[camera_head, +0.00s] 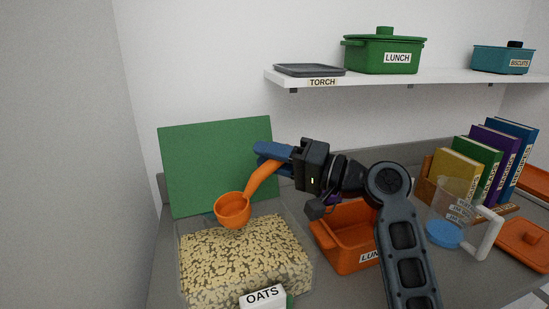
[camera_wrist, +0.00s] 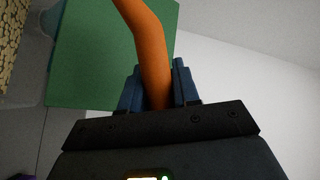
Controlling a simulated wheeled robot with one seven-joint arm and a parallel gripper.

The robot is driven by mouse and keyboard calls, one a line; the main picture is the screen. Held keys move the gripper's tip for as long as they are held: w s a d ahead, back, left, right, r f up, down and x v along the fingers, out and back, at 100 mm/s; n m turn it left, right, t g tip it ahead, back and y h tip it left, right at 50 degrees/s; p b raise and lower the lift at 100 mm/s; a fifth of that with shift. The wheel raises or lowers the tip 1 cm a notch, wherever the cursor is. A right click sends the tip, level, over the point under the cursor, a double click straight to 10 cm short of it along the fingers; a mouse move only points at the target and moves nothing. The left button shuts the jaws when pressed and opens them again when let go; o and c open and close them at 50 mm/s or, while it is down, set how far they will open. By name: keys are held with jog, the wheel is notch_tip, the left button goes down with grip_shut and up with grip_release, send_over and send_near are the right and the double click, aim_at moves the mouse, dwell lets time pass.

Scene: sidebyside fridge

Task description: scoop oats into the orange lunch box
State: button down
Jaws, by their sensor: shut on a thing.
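My gripper (camera_head: 272,153) is shut on the handle of an orange scoop (camera_head: 233,210). The scoop's bowl hangs over the back left of the clear oats container (camera_head: 302,262); I cannot tell what is in the bowl. In the wrist view the orange handle (camera_wrist: 150,50) runs up from between the blue fingers (camera_wrist: 157,85). The container is full of pale oats (camera_head: 240,262) and has an OATS label (camera_head: 263,297) at the front. The orange lunch box (camera_head: 340,258) sits open to its right, partly hidden behind my arm; its inside shows only in part.
A green board (camera_head: 215,165) stands upright behind the oats. A clear jug (camera_head: 452,215) with blue at its base, an orange lid (camera_head: 525,240) and books (camera_head: 485,165) are at the right. A shelf (camera_head: 440,77) above holds a green LUNCH pot (camera_head: 384,52), a dark tray (camera_head: 309,70) and a teal BISCUITS pot (camera_head: 500,60).

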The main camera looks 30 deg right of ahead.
aim_at(251, 193)
jog(key=shift+s+a+r+n+g+h, duration=0.15)
jog(key=shift+a+r+n, duration=0.15)
jog(key=shift+a+n, duration=0.3)
jog(key=shift+s+a+r+n+g+h, duration=0.1)
jog(key=shift+s+a+r+n+g, duration=0.15)
jog(key=shift+a+n, duration=0.4)
jog(key=shift+s+a+r+n+g+h, duration=0.1)
jog(key=shift+a+r+n, duration=0.3)
jog(key=shift+n, duration=0.35)
jog(key=shift+s+a+r+n+h, duration=0.1)
jog(key=shift+s+a+n+h, duration=0.05)
jog(key=shift+a+n, duration=0.35)
jog(key=shift+s+a+r+n+h, duration=0.1)
jog(key=shift+a+n, duration=0.4)
jog(key=shift+g, duration=0.3)
jog(key=shift+f+b, duration=1.25)
jog(key=shift+f, duration=0.9)
jog(key=shift+f+b, duration=0.4)
jog(key=shift+f, duration=0.15)
jog(key=shift+f+b, duration=0.6)
jog(key=shift+f, duration=0.5)
